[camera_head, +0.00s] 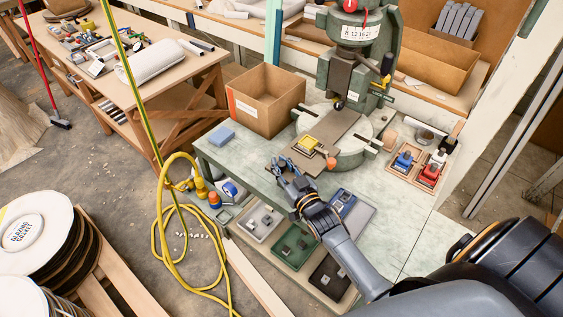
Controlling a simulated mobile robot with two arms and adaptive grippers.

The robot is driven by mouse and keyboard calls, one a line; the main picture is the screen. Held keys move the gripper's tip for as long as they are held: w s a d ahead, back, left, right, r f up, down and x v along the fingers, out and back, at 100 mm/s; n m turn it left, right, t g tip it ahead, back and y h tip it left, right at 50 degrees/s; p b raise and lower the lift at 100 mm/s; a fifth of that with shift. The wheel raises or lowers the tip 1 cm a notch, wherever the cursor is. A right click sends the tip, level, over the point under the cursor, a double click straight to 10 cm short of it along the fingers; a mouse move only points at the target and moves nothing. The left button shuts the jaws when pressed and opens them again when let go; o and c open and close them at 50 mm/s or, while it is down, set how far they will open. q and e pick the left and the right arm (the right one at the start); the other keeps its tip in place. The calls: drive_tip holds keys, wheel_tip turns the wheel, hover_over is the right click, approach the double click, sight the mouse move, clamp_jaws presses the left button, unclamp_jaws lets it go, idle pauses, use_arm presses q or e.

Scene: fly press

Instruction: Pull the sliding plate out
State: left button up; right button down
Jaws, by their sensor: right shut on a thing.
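The brown sliding plate (336,128) lies on the round bed of the green fly press (352,62), under its ram, and its near end reaches out over the front of the bed. A small yellow block (307,145) rests on the plate. My right gripper (284,163) is at the near left end of the plate, shut on it. The fingers hide part of that end. My left gripper is not in view.
An open cardboard box (265,100) and a blue block (221,135) stand left of the press. An orange knob (331,163) is beside the plate's near end. A wooden tray (413,180) with blue and red parts sits right. Several coloured trays (299,241) lie below the front edge.

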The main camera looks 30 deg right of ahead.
drive_tip(key=c, duration=1.3)
unclamp_jaws()
drive_tip(key=shift+s+d+f, duration=0.2)
drive_tip(key=shift+o, duration=0.9)
drive_tip(key=shift+s+d+r, duration=0.1)
drive_tip(key=shift+s+r, duration=0.05)
drive_tip(key=shift+s, duration=0.4)
drive_tip(key=s, duration=1.1)
